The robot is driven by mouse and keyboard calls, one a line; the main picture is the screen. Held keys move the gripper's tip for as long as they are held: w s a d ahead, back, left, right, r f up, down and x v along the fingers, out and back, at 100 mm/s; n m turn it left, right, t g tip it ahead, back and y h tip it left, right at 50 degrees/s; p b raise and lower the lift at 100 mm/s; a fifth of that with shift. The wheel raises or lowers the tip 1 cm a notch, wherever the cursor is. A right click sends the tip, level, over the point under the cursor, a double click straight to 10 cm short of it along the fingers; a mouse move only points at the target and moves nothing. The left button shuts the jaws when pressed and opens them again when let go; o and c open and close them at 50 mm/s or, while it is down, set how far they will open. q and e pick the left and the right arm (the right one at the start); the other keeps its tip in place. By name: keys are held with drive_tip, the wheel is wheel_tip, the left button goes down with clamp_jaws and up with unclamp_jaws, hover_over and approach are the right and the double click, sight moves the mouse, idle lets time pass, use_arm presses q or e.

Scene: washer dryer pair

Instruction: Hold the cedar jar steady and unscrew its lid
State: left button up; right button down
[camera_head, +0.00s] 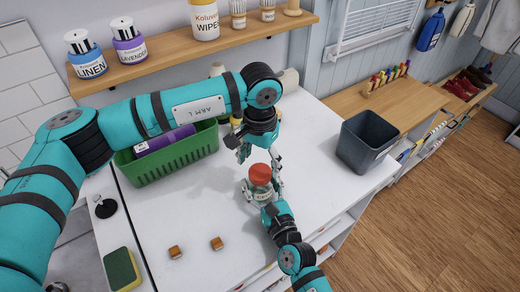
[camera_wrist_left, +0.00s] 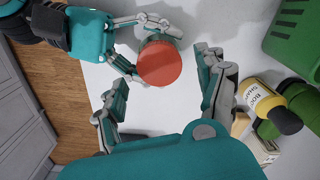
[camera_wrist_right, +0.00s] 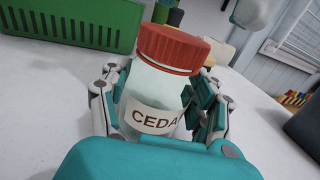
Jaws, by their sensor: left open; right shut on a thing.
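The cedar jar (camera_head: 261,190) is a clear jar with a red lid (camera_head: 260,174), upright on the white counter. Its label reads "CEDA" in the right wrist view (camera_wrist_right: 155,117), with the rest hidden. The lid is on the jar (camera_wrist_right: 170,48). My right gripper (camera_wrist_right: 160,105) is shut on the jar's body from the front, with fingers on both sides below the lid. My left gripper (camera_head: 260,160) is open just above and behind the jar. In the left wrist view its fingers (camera_wrist_left: 165,75) are spread, with the lid (camera_wrist_left: 159,64) beyond their tips and apart from them.
A green basket (camera_head: 170,160) with a purple bottle stands left of the jar. A dark bin (camera_head: 366,143) stands to the right. Two small brown cubes (camera_head: 217,243) and a sponge (camera_head: 122,269) lie at the front left.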

sight(260, 171)
use_arm(q)
drive_tip(key=shift+f, duration=1.6)
